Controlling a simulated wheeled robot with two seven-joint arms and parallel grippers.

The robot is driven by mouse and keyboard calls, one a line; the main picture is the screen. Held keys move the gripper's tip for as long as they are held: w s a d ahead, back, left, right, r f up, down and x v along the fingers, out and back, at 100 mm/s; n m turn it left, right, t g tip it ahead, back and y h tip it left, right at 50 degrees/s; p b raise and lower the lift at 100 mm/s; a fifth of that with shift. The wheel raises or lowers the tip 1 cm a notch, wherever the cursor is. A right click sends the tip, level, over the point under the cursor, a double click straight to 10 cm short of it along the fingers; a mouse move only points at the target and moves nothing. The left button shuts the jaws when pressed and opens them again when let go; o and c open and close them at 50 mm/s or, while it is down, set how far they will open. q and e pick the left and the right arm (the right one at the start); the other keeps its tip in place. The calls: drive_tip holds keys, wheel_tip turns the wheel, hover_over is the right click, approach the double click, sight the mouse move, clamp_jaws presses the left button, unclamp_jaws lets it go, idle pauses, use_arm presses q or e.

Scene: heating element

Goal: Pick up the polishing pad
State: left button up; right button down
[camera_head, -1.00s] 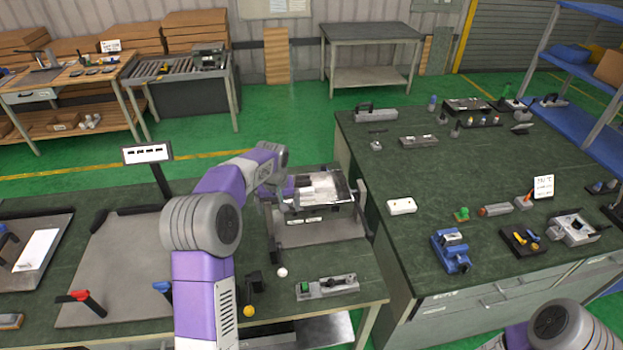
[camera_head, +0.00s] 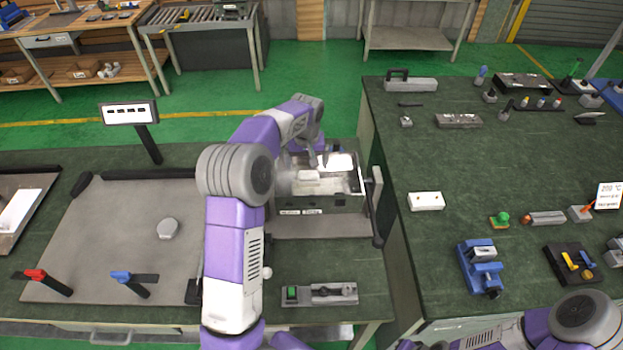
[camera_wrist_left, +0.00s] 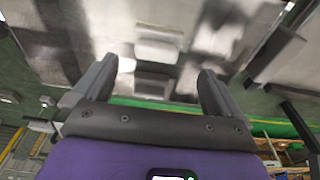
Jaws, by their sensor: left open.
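A pale block (camera_head: 308,176), perhaps the polishing pad, lies inside an open metal tray (camera_head: 340,203) on the left bench. My left forearm hides part of the bench. My right arm (camera_head: 580,318) enters at the lower right; its gripper is out of view.
A dark lever (camera_head: 377,210) stands at the tray's right side. A grey mat (camera_head: 110,225) holds a round grey piece (camera_head: 168,229) and red and blue handled clamps. A fixture with a green button (camera_head: 320,293) is in front. The right bench (camera_head: 430,160) carries several tools.

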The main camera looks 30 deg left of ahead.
sight(308, 172)
use_arm(q)
drive_tip(key=shift+s+a+f, duration=0.1)
drive_tip(key=shift+s+f, duration=0.05)
drive_tip(key=shift+f, duration=0.65)
drive_tip(key=f, duration=0.2)
drive_tip(key=w+f, duration=0.1)
drive_tip(key=f, duration=0.1)
drive_tip(key=shift+w+f, duration=0.15)
drive_tip(key=shift+f, duration=0.15)
drive_tip(key=c, duration=1.2)
wheel_tip(308, 172, up, 10)
drive_tip(key=shift+r+p, duration=0.1)
drive_tip(key=shift+p, duration=0.25)
drive_tip(key=o, duration=0.6)
drive_tip(key=c, duration=0.4)
